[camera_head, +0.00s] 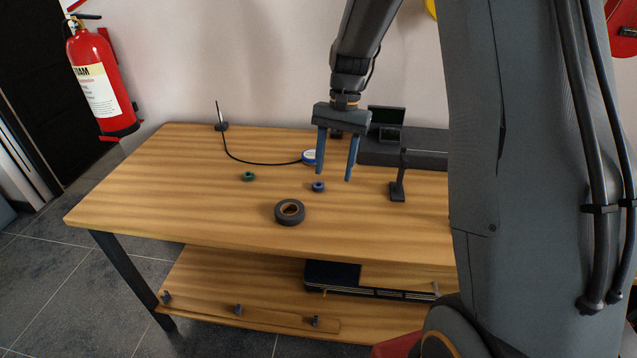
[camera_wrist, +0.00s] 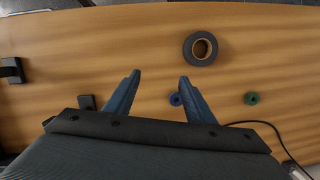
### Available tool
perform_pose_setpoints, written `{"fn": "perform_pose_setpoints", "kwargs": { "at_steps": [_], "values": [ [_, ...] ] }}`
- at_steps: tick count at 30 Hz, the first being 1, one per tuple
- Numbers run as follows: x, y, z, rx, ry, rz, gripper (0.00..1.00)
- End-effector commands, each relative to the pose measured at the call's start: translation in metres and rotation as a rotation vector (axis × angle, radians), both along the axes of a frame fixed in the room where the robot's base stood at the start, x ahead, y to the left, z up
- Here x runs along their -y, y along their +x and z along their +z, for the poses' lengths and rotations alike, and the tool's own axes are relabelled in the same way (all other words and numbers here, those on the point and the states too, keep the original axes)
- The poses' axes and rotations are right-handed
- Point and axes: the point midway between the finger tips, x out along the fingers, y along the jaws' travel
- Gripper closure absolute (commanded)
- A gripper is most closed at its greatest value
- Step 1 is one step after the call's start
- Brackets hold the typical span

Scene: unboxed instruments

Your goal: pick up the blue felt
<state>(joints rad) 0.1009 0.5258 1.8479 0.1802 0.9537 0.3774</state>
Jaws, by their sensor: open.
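The blue felt (camera_head: 318,187) is a small blue ring lying flat on the wooden table, below and a little to the left of my gripper in the head view. It also shows in the wrist view (camera_wrist: 175,99), just left of the right-hand finger and partly hidden by it. My gripper (camera_head: 333,178) is open and empty, pointing down above the table. In the wrist view its two blue fingers (camera_wrist: 160,75) are spread wide, with bare wood showing between them.
A grey tape roll (camera_head: 289,212) and a green ring (camera_head: 248,176) lie nearby on the table (camera_head: 160,195). A black cable runs to a blue-and-white round thing (camera_head: 309,157). A black stand (camera_head: 397,190) and a dark instrument (camera_head: 425,152) are at the right.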

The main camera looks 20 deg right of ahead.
Motion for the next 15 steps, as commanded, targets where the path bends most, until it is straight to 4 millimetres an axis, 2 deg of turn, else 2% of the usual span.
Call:
{"fn": "perform_pose_setpoints", "kwargs": {
  "at_steps": [1, 3, 6, 10, 15],
  "values": [
    [0.004, 0.019, -0.004, -0.024, 0.012, -0.050, 0.51],
    [0.007, 0.042, -0.009, -0.055, 0.029, -0.121, 0.51],
    [0.011, 0.068, -0.016, -0.094, 0.051, -0.205, 0.51],
    [0.014, 0.090, -0.023, -0.130, 0.071, -0.278, 0.51],
    [0.015, 0.101, -0.029, -0.152, 0.082, -0.320, 0.51]
  ]
}}
